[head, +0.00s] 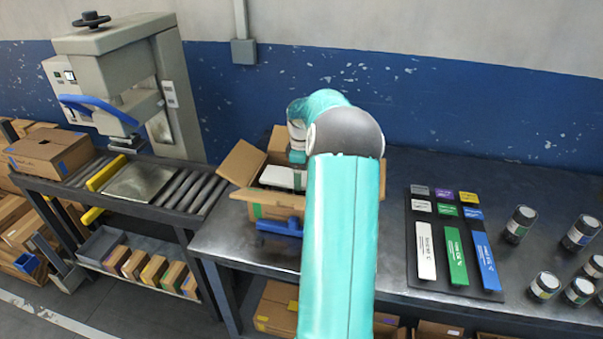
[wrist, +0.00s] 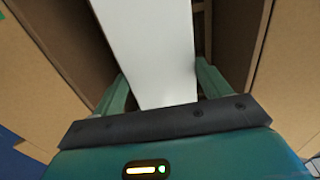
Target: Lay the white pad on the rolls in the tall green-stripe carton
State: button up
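An open brown carton (head: 278,204) with a green stripe on its front stands on the dark bench, flaps spread. A white pad (head: 283,177) shows at the carton's mouth. In the wrist view the white pad (wrist: 155,50) runs between my gripper's two green fingers, which meet its side edges. My gripper (wrist: 165,88) appears shut on it, between brown carton walls (wrist: 60,45). In the head view my arm hides most of the gripper and the carton's right part. I cannot see the rolls clearly, nor whether the pad touches them.
A blue-handled tool (head: 280,227) lies before the carton. A black board (head: 428,283) with coloured strips and several dark jars (head: 520,224) occupy the bench's right. A roller conveyor (head: 185,190) and a grey press (head: 125,85) stand left. The blue wall is behind.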

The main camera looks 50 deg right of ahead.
jog(key=o, duration=0.4)
jog(key=shift+o, duration=0.2)
jog(key=shift+r, duration=0.1)
notch_tip(320, 180, up, 12)
jog(key=shift+r, duration=0.15)
jog(key=w+a+r+m+t+h, duration=0.1)
jog(key=a+r, duration=0.3)
jog(key=a, duration=0.9)
jog(key=w+a+r+t+h, duration=0.1)
jog(key=a+r, duration=0.4)
jog(key=a, duration=0.8)
jog(key=s+a+f+m+t+y, duration=0.1)
jog(key=s+a+f, duration=0.1)
jog(key=s+a, duration=0.6)
jog(key=s+a+f+m+t+y, duration=0.1)
jog(key=s+a+f+m+t, duration=0.1)
jog(key=s+a, duration=0.6)
jog(key=a+f, duration=0.1)
jog(key=a, duration=0.5)
jog(key=shift+a+f+m+t, duration=0.25)
jog(key=shift+a+m+t, duration=0.05)
jog(key=shift+a, duration=0.05)
